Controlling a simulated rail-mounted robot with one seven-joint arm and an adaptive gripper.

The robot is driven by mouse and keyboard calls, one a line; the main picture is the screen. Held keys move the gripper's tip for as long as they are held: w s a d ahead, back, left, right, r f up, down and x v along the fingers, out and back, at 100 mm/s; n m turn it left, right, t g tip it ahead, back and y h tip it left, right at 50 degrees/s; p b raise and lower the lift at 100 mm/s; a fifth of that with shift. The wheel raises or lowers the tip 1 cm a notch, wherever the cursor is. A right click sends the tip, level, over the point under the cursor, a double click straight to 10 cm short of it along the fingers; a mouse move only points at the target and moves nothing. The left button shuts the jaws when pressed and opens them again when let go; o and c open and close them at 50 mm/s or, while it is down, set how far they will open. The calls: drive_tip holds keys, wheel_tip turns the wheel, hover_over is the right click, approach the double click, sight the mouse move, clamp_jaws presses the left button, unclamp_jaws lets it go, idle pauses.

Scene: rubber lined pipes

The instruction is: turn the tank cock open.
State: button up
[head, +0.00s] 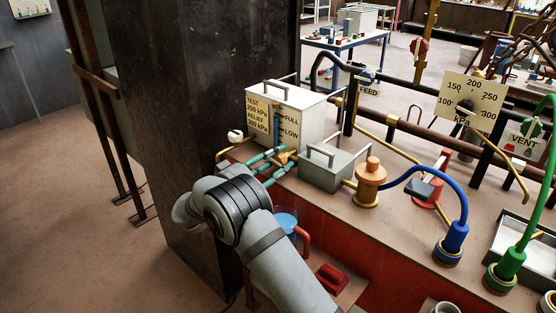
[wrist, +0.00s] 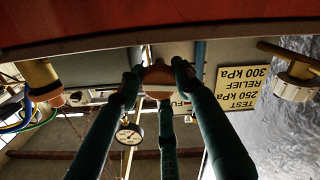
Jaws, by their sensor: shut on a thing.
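The white tank (head: 298,115) stands at the bench's left end, with a yellow TEST/RELIEF label and a FULL/LOW sight strip. The orange tank cock (head: 285,157) is low at its front. My gripper (head: 281,160) has teal fingers closed around the cock. In the wrist view, which is turned upside down, the gripper (wrist: 158,78) has its fingertips on both sides of the rounded orange cock (wrist: 158,76), and a third finger lies below it in the picture. The fingers cover part of the cock, so I cannot tell its exact angle.
A cream knob (head: 235,135) on a brass pipe sits left of the cock. A grey box with a handle (head: 333,167) and an orange fitting (head: 370,178) stand close on the right. A dark pillar (head: 200,90) rises behind my arm. The bench's red front (head: 390,260) is below.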

drive_tip(key=shift+w+a+f+n+b, duration=0.2)
drive_tip(key=shift+n+b, duration=0.3)
drive_tip(key=shift+b, duration=0.35)
drive_tip(key=shift+r+n+b, duration=0.3)
drive_tip(key=shift+r+n, duration=0.05)
drive_tip(key=shift+n, duration=0.15)
drive_tip(key=shift+a, duration=0.1)
drive_tip(key=o, duration=1.1)
drive_tip(key=shift+s, duration=0.1)
drive_tip(key=shift+o, duration=0.2)
drive_tip(key=shift+f, duration=0.15)
drive_tip(key=v, duration=1.2)
drive_tip(key=shift+d, duration=0.2)
